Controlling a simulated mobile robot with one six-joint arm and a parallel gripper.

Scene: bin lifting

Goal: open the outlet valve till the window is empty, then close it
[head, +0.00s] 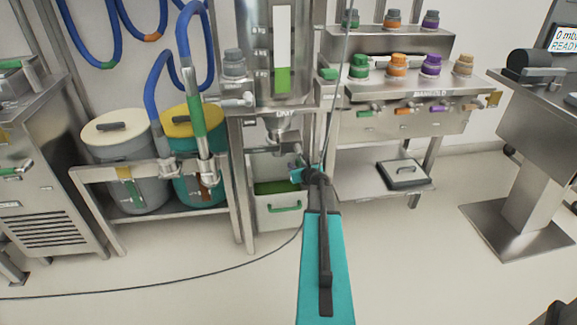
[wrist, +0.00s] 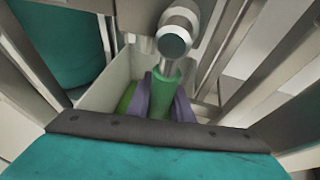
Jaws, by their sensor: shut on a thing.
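The hopper's tall window (head: 283,40) is white above, with a short green band at its bottom. Below the hopper is the steel outlet (head: 281,133); its round end shows in the wrist view (wrist: 174,40). A green valve handle (wrist: 161,92) sticks out from the outlet toward me. My gripper (head: 299,176) is shut on this handle, with a finger on each side of it in the wrist view (wrist: 160,102). In the head view my gripper and arm hide the handle. The bin (head: 275,215) stands under the outlet with green material inside.
Frame posts stand close on both sides of the bin. Two lidded drums (head: 125,165) stand at left on a low frame. A steel rack (head: 415,120) with coloured caps stands at right. The floor in front is clear apart from a thin cable (head: 190,277).

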